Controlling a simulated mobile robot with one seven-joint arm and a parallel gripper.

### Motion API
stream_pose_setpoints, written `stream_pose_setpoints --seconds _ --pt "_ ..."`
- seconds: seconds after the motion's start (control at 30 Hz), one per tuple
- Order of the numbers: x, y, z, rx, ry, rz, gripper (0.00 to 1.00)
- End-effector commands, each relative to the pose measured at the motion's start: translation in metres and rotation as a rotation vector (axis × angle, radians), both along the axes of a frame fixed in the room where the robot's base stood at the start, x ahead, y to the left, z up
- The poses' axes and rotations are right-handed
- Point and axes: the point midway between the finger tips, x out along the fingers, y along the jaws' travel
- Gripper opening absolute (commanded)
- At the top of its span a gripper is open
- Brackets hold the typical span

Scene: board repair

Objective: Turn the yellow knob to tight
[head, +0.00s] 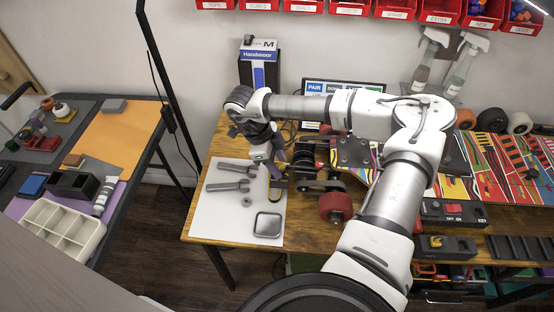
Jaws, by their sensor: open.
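A small yellow knob (436,241) sits on a dark box (455,246) at the front right of the workbench, beside my arm's forearm. Its pointer and markings are too small to read. My gripper (274,172) is open and hangs over the right edge of the white mat at the left of the bench. It is far to the left of the knob and apart from it. Its fingertips are partly hidden, and I cannot tell how near they are to the small dark and yellowish item below them.
A white mat (210,222) holds wrench-like tools (232,186) and a grey square tray (268,225). A skateboard truck with a red wheel (334,207) stands right of it. Colourful boards lie at right.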

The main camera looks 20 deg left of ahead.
Motion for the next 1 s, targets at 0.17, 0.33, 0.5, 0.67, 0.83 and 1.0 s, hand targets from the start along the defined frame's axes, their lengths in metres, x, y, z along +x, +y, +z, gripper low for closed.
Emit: stream_pose_setpoints --seconds 0.17,0.33,0.5,0.67,0.83,1.0 --pt "0.0001 0.0001 0.0003 0.0 0.0 0.0 0.33" --pt "0.0001 0.0001 0.0005 0.0 0.0 0.0 0.11" --pt "0.0001 0.0002 0.0004 0.0 -0.001 0.001 0.02" --pt "0.0 0.0 -0.0009 -0.001 -0.001 0.024 0.02" --pt "-0.0006 -0.0002 -0.0031 0.0 -0.003 0.095 0.02" --pt "-0.0013 -0.0011 -0.0052 -0.001 -0.005 0.218 0.02"
